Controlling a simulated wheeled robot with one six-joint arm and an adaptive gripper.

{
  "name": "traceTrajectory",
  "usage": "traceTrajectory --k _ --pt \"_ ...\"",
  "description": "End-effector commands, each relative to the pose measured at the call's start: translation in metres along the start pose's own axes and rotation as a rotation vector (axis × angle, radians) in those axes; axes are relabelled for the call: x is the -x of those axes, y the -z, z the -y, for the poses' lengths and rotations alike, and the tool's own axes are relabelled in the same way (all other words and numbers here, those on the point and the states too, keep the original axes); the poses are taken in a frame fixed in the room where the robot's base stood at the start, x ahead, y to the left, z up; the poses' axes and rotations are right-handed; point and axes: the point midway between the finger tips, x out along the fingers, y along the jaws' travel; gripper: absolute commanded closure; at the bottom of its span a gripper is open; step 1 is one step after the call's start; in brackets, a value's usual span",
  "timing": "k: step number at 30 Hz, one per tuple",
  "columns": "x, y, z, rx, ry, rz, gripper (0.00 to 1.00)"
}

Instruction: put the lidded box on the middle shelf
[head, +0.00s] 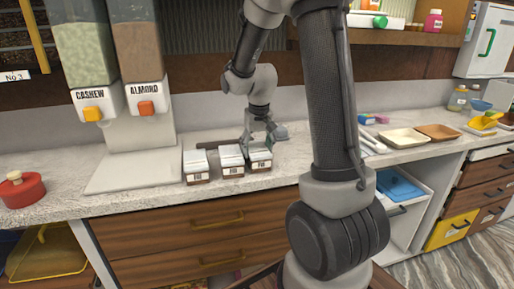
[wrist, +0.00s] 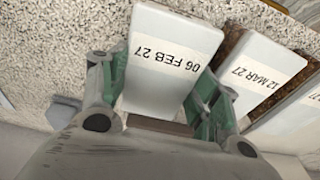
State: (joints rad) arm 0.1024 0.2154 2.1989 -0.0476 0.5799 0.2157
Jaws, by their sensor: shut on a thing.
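My gripper (head: 260,145) is shut on the rightmost of three small white-lidded boxes on the counter. In the wrist view the held box (wrist: 172,62) shows a white lid reading "06 FEB 27", with green finger pads on both its sides. In the head view this box (head: 260,165) is partly hidden by the fingers. It is level with the others, at or just above the counter; I cannot tell if it touches. The middle box (head: 231,162) stands close to its left; its lid reads "12 MAR 27" in the wrist view (wrist: 262,72). The third box (head: 196,167) is further left.
Cashew (head: 94,105) and almond (head: 147,98) dispensers stand at the left. A wall shelf (head: 400,36) with bottles is at the upper right. An open compartment with a blue item (head: 400,187) is under the counter. Trays (head: 403,137) lie at the right. I cannot tell which is the middle shelf.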

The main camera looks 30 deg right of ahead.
Motion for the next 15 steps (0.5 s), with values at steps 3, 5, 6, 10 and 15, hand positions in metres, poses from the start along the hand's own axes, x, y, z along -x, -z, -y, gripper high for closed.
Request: traceTrajectory --k 3,5,6,10,15 --pt "-0.0021 -0.0004 0.0 0.0 0.0 0.001 0.31" --pt "-0.002 -0.0004 0.0 0.0 0.0 0.001 0.29" --pt "-0.0019 -0.0004 0.0 0.0 0.0 0.001 0.29" --pt "-0.0019 -0.0004 0.0 0.0 0.0 0.001 0.29" --pt "0.0023 0.0004 0.0 0.0 0.0 -0.001 0.29"
